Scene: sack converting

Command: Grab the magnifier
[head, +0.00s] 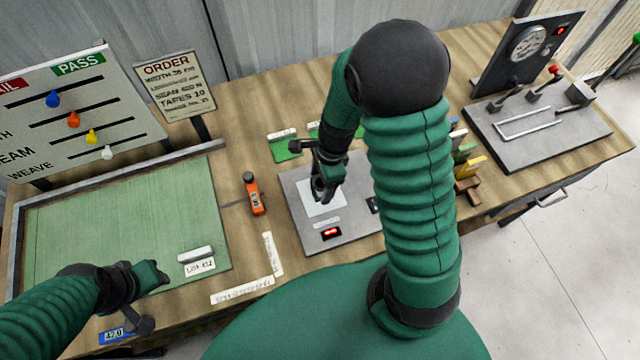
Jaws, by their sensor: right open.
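I cannot make out a magnifier for certain. My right gripper (322,192) is open and points down over a white square pad (325,208) on a grey plate. A small dark shape shows at its fingertips; I cannot tell whether it is part of the fingers or a separate thing. My own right arm covers the area to the right of it. An orange tool with a black knob (254,196) lies left of the plate, apart from the gripper. My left gripper (158,273) is low over the green mat; its finger gap does not show clearly.
The green mat (120,215) carries a pale block (196,254) by a lot label. An order sign (175,85) and a slider board (75,110) stand at the back left. A gauge station (540,130) is at the right. Bare wood lies around the orange tool.

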